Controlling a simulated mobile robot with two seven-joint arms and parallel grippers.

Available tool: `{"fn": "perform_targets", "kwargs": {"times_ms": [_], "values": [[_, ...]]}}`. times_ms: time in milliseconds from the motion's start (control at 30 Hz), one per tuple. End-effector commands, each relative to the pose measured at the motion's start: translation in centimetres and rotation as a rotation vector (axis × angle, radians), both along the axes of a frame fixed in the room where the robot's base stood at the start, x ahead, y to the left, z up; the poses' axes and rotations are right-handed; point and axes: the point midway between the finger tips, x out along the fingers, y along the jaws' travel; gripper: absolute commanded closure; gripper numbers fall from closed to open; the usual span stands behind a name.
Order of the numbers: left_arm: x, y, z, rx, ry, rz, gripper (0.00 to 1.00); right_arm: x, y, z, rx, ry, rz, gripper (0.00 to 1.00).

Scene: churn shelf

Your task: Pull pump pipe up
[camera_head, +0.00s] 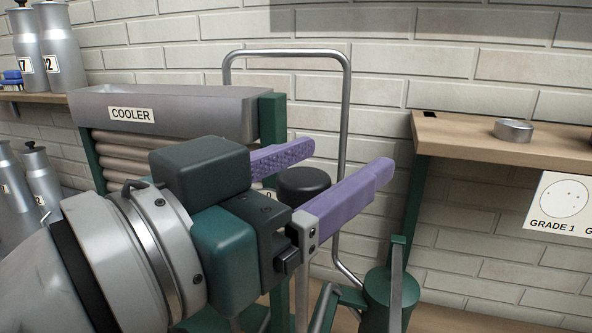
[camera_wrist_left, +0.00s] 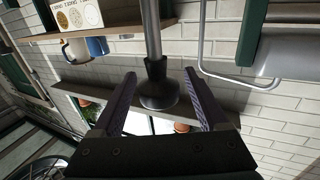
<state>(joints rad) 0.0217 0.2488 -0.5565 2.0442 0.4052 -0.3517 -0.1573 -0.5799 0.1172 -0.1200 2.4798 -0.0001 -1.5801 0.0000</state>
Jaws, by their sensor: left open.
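My left gripper (camera_head: 345,158) is open in the middle of the head view, its two purple fingers spread apart. A black knob (camera_head: 303,184) shows between the fingers, partly hidden by the nearer one. In the left wrist view the black knob (camera_wrist_left: 158,90) caps a straight metal rod (camera_wrist_left: 150,30) and sits between the open fingers (camera_wrist_left: 160,75), with a gap on each side. A bent silver pipe (camera_head: 347,110) rises behind the gripper and arches over toward the cooler. I cannot tell which of these is the pump pipe. My right gripper is not in view.
The cooler (camera_head: 185,115) with its ribbed side stands behind my left arm. A green post-like piece (camera_head: 391,290) stands at the lower right. A wooden shelf (camera_head: 460,140) with a round metal tin (camera_head: 513,129) is at the right. Milk churns (camera_head: 60,50) stand at the left.

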Motion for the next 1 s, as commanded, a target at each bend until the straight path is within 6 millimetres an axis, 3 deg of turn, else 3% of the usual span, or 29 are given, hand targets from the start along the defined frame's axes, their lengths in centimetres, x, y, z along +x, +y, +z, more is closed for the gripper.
{"fn": "perform_targets", "kwargs": {"times_ms": [500,900,1000], "values": [[-6.6,5.6,-0.2,0.001,0.0,0.0,0.24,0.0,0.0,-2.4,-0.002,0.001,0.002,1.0],[-7.1,6.0,0.0,0.0,-0.001,0.0,0.24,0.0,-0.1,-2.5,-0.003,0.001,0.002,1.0],[-7.0,6.2,-0.6,0.018,0.023,0.012,0.24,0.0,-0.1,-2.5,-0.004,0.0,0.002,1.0]]}}
